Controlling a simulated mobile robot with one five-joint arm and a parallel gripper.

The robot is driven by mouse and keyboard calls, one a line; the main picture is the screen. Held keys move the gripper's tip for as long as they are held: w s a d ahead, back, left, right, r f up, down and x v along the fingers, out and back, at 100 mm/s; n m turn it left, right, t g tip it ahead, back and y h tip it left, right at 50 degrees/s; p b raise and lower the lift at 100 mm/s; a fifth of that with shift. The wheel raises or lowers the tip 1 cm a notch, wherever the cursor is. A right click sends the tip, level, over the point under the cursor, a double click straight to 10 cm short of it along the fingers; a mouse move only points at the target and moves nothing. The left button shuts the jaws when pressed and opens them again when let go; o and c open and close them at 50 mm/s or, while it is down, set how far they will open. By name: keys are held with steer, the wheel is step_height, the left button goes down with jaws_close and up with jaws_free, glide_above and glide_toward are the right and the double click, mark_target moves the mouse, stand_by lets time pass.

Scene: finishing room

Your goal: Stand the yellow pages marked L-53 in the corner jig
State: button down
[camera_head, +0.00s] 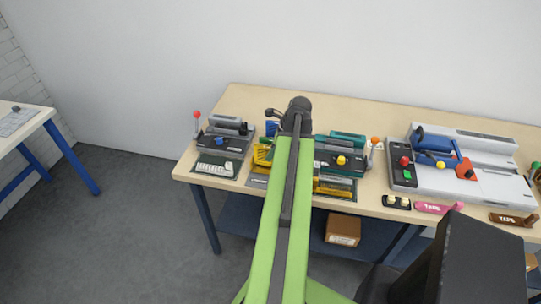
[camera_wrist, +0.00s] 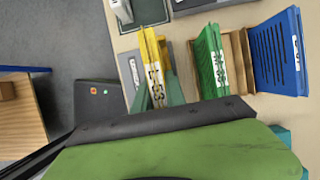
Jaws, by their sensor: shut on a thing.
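In the wrist view, the yellow pages (camera_wrist: 151,50) stand on edge with a white label that reads L-53. My gripper (camera_wrist: 158,95) is shut on them, with a teal finger on either side of their near end. In the head view a yellow piece (camera_head: 262,155) shows just left of my arm, which hides most of that spot and my fingers. I cannot pick out the corner jig with certainty in either view.
Green pages (camera_wrist: 211,60) and blue pages (camera_wrist: 277,55) stand to the right, by a wooden holder (camera_wrist: 237,60). A cardboard box (camera_head: 342,230) sits below.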

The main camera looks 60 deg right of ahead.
mark_target(268, 164)
steer(key=shift+f+b, duration=0.75)
steer(key=shift+f, duration=0.5)
steer(key=shift+w+f+b, duration=0.1)
steer(key=shift+f+b, duration=0.5)
stand_by(0.4)
steer(key=c, duration=1.6)
jaws_free()
steer(key=shift+r, duration=0.1)
steer(key=shift+c, duration=0.2)
steer(key=shift+r, duration=0.1)
steer(key=p+v, duration=0.4)
steer(key=shift+w+r+p, duration=0.1)
steer(key=shift+r+p, duration=0.2)
steer(key=shift+p, duration=0.05)
steer(key=p+v, duration=0.5)
steer(key=v, duration=0.1)
steer(key=shift+r+p, duration=0.15)
steer(key=shift+p, duration=0.25)
